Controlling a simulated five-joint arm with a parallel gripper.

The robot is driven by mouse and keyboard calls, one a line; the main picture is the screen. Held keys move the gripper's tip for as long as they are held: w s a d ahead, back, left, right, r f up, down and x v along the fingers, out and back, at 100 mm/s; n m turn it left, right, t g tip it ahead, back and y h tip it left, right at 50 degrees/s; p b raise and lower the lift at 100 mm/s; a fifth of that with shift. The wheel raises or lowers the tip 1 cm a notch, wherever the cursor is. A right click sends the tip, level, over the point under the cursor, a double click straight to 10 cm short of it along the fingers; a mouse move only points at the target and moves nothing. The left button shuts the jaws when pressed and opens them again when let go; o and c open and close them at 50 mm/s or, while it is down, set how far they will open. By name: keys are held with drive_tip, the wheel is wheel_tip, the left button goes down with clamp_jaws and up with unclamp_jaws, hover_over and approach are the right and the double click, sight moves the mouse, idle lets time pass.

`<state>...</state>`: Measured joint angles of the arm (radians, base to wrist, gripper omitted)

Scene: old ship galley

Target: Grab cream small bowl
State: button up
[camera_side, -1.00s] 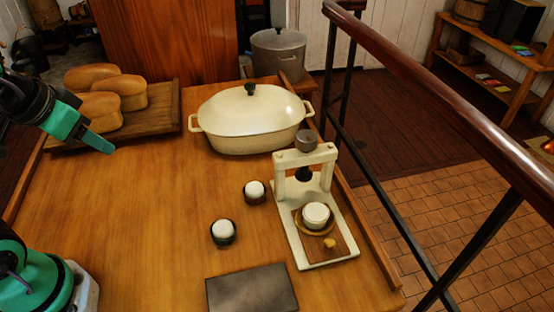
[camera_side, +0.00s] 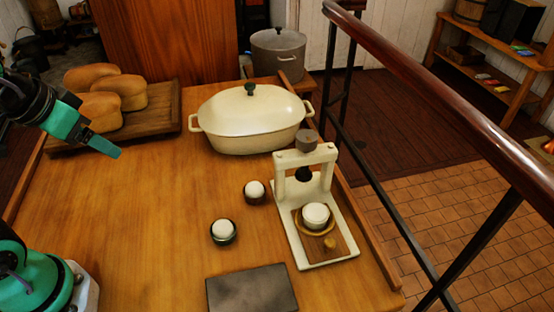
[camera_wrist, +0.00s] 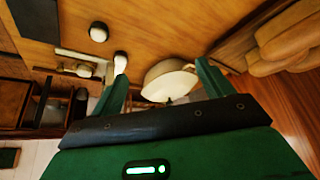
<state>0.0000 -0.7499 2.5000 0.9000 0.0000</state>
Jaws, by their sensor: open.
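A small cream bowl (camera_side: 316,215) sits upright on a round tan dish on the base of a cream press (camera_side: 325,255), at right of the table in the side view. The press also shows in the wrist view (camera_wrist: 78,54), tilted and small; I cannot clearly make out the bowl there. My gripper (camera_side: 118,153) is at the left in the side view, above the table near the loaves and well apart from the bowl. In the wrist view its two green fingers (camera_wrist: 162,62) are spread, with nothing held between them.
Two dark cups with white rounded tops (camera_side: 222,231) (camera_side: 254,191) stand left of the press. A large lidded cream pot (camera_side: 250,120) stands behind it. A dark slab (camera_side: 251,290) lies in front. Loaves (camera_side: 118,95) rest on a wooden board. The table's middle left is bare.

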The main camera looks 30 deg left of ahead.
wheel_tip(320, 180, up, 7)
drive_tip(key=w+d, duration=0.1)
drive_tip(key=w, duration=0.1)
drive_tip(key=w+d+r+m+g+h, duration=0.1)
drive_tip(key=w+d+r+m+g, duration=0.3)
drive_tip(key=w+d, duration=0.7)
drive_tip(key=g+y, duration=0.1)
drive_tip(key=g, duration=0.1)
hover_over(317, 211)
wheel_tip(317, 211, down, 27)
drive_tip(key=shift+r, duration=0.1)
idle(0.7)
